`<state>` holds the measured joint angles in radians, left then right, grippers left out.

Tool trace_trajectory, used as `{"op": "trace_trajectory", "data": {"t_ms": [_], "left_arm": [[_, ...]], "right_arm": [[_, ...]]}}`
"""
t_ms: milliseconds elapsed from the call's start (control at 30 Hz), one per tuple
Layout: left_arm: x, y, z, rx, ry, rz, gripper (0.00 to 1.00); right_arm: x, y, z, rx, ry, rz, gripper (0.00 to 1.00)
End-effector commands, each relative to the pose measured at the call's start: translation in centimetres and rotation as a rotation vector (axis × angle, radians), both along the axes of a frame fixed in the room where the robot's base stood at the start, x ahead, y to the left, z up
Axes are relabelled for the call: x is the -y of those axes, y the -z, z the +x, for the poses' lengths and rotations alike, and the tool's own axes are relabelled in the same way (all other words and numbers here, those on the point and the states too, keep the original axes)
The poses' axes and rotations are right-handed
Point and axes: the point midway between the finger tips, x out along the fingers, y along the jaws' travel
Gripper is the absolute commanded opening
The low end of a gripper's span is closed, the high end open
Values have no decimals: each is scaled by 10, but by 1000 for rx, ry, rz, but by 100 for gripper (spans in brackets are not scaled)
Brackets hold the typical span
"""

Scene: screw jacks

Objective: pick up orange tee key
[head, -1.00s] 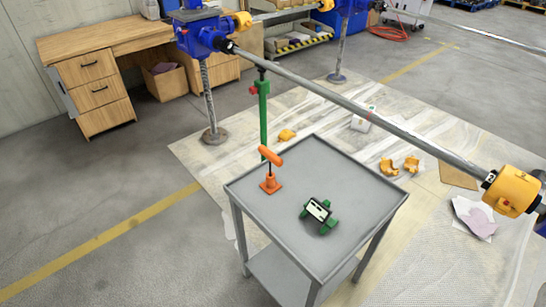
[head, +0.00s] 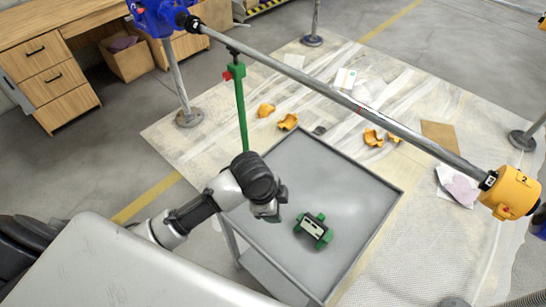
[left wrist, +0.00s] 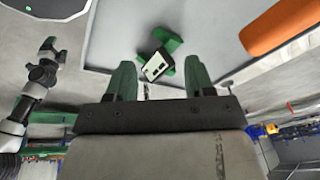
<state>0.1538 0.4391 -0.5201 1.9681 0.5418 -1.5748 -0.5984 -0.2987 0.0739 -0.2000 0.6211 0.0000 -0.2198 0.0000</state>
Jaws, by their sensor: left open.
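The orange tee key shows in the left wrist view as a thick orange handle (left wrist: 282,22) at the upper right, cut off by the frame edge. In the head view my left arm and gripper cover it. My left gripper (head: 268,211) is over the left part of the grey cart top. In the left wrist view its two green fingers (left wrist: 160,80) are apart with nothing held between them; the handle lies to the right of them, outside the fingers.
A green and white device (head: 313,229) lies on the grey cart (head: 350,190); it also shows in the left wrist view (left wrist: 158,62). A long steel shaft (head: 330,92) crosses above the cart's far side. A green post (head: 241,110) stands behind. The cart's right part is clear.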

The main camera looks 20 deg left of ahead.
Motion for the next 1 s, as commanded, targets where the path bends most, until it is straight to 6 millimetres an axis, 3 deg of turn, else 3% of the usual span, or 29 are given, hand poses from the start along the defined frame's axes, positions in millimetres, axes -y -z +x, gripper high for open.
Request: {"op": "trace_trajectory", "data": {"t_ms": [167,300,567,667,1000], "left_arm": [[-22,-33,36,-7,280,115,53],[-52,-62,63,-41,468,201,53],[-89,-98,84,-97,636,265,53],[-92,-95,86,-105,649,268,53],[-91,-48,85,-104,649,267,53]], "right_arm": [[1,-2,-1,-2,-1,-1,74],[4,-3,-3,-5,-2,-5,74],[7,-4,-3,-5,-2,-9,74],[7,-5,-3,-5,-2,-9,74],[6,-8,-3,-4,-2,-8,74]]}}
